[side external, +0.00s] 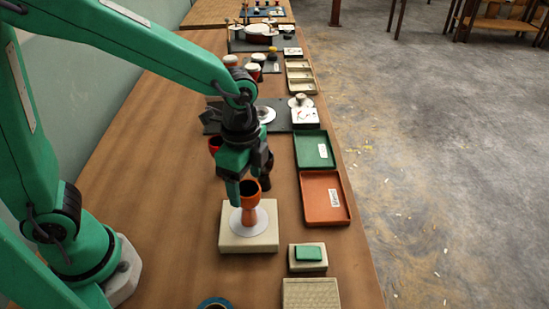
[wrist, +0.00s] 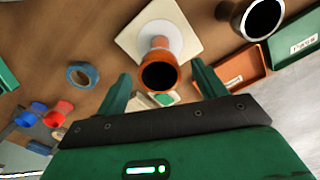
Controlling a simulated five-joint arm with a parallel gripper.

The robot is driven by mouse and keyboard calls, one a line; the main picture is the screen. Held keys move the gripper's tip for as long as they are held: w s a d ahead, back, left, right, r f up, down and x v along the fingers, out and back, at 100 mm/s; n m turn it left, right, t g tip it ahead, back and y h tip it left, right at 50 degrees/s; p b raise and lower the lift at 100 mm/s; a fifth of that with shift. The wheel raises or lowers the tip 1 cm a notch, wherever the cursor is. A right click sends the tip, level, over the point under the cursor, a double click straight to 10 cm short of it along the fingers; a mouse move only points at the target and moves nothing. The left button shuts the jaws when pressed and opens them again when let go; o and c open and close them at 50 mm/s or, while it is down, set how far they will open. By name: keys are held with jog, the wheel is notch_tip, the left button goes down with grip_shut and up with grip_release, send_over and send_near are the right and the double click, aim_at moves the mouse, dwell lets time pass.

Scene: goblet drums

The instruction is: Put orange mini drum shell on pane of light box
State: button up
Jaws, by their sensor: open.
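The orange mini drum shell (side external: 250,196) stands upright, goblet-shaped, on the white round pane (side external: 234,225) of the cream light box (side external: 232,245). The wrist view looks toward its dark open mouth and orange rim (wrist: 158,76), with the pane (wrist: 154,33) and light box (wrist: 190,20) behind it. My gripper (side external: 250,194) is open, its green fingers on either side of the shell's upper bowl. In the wrist view the fingers (wrist: 160,69) show gaps to the shell on both sides. The shell's foot is partly hidden by its bowl there.
An orange tray (side external: 325,198) and a green tray (side external: 314,150) lie to the right of the light box. A dark drum (wrist: 256,16) stands close by. A green pad on a small block (side external: 308,253) and blue tape (side external: 214,303) are nearer. Bare table lies left.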

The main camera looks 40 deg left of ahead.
jog(key=shift+r, duration=3.6)
jog(key=shift+a, duration=0.1)
jog(key=shift+s+a+r+n, duration=0.2)
jog(key=shift+a+r+n, duration=0.1)
jog(key=shift+a+n, duration=0.2)
jog(key=s+a+r+n+t, duration=0.3)
jog(key=s+a+n+t, duration=0.2)
jog(key=s+a+n, duration=0.3)
jog(key=a+n, duration=0.4)
jog(key=n, duration=0.1)
jog(key=shift+a+r+t, duration=0.15)
jog(key=shift+a+t, duration=0.15)
